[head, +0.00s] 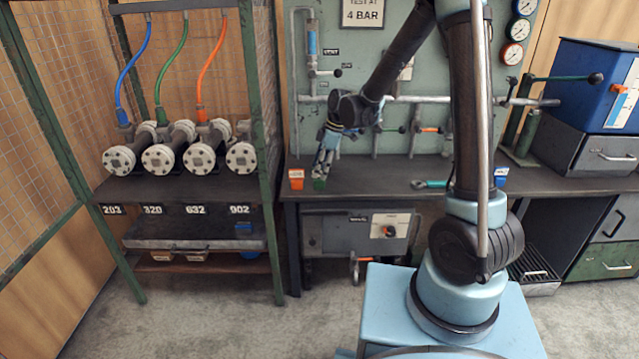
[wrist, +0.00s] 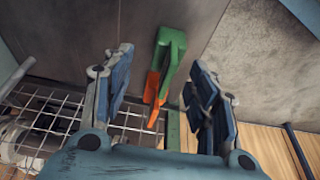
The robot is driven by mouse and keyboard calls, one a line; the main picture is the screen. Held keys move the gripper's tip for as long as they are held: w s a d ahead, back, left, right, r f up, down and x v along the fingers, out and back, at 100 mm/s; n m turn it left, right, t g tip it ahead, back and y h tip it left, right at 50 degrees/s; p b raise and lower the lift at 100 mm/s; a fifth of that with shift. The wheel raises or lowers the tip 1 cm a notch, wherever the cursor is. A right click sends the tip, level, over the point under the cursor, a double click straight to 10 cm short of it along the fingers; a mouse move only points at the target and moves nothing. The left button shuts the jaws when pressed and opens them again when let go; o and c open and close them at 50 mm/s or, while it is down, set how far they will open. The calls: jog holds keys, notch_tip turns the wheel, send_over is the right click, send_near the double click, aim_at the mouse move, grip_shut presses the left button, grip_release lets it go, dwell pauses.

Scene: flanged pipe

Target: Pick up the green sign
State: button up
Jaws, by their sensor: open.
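The green sign (wrist: 172,45) shows in the wrist view as a small folded piece on the dark bench top, between and beyond my fingertips. In the head view only a small part of the green sign (head: 319,185) shows under my fingers, near the bench's front edge. My gripper (wrist: 163,82) is open, with its two blue-grey fingers apart and nothing between them in its grasp. In the head view my gripper (head: 325,163) points down just above the sign, which it partly hides. I cannot tell the exact gap.
An orange sign (head: 296,178) stands left of the green one; it also shows close by in the wrist view (wrist: 152,88). A pipe rack (head: 185,188) stands at left.

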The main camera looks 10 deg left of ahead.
jog(key=x, duration=0.3)
jog(key=shift+s+a+f, duration=0.1)
jog(key=shift+s+f, duration=0.15)
jog(key=shift+s, duration=0.15)
jog(key=shift+x, duration=0.8)
jog(key=shift+c, duration=0.5)
jog(key=c, duration=1.1)
